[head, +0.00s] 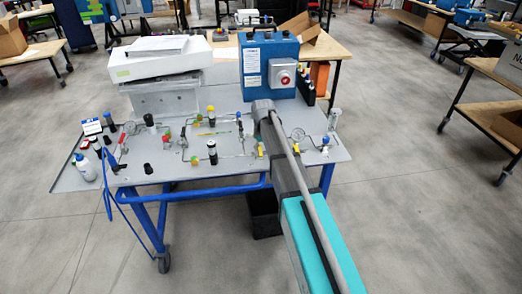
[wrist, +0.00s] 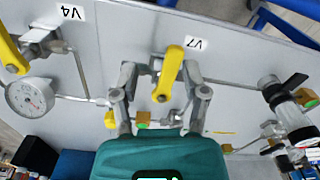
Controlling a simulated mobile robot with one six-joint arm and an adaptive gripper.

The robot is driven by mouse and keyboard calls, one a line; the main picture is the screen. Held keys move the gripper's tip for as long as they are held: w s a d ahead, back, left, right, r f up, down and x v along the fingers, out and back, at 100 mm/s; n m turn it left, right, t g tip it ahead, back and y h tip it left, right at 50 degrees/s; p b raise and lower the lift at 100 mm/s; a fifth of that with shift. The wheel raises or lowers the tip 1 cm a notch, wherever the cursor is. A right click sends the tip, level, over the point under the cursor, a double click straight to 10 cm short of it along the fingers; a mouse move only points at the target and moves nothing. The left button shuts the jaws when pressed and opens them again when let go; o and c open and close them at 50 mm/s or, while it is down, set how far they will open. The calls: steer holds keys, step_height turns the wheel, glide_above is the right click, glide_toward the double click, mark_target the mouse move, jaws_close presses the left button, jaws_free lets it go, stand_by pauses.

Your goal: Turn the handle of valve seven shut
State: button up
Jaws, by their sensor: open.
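The yellow handle of valve seven (wrist: 168,72) shows in the wrist view just below a label reading V7 (wrist: 197,44). The handle runs nearly up and down in that picture, tilted slightly, with its lower end toward my gripper. My gripper (wrist: 159,82) is open, with one finger to the left of the handle and one to the right. The handle lies between the fingers in the picture; I cannot tell how deep it is or whether anything touches.
In the wrist view, valve V4's yellow handle (wrist: 13,54) and a gauge (wrist: 30,96) are at left. Black-capped fittings (wrist: 290,112) stand at right. In the head view the grey panel (head: 229,178) carries several valves and pipes, with a blue box (head: 268,60) behind.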

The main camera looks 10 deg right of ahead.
steer(key=n, duration=0.1)
steer(key=d+n, duration=0.1)
steer(key=n, duration=0.1)
steer(key=shift+w, duration=0.25)
steer(key=n, duration=0.1)
steer(key=d+n, duration=0.1)
steer(key=n, duration=0.1)
steer(key=shift+w, duration=0.35)
steer(key=n, duration=0.3)
steer(key=shift+w+d, duration=0.25)
steer(key=shift+w, duration=0.15)
steer(key=n, duration=0.1)
steer(key=w+n, duration=0.1)
steer(key=n, duration=0.1)
steer(key=shift+d, duration=0.2)
steer(key=shift+r+n+p, duration=0.3)
steer(key=shift+p, duration=0.05)
step_height(320, 180, up, 13)
steer(key=p, duration=1.3)
steer(key=s+f+m+b, duration=1.5)
steer(key=s+f+b, duration=1.3)
steer(key=s, duration=0.1)
steer(key=shift+s+a+m, duration=0.15)
steer(key=shift+m, duration=0.15)
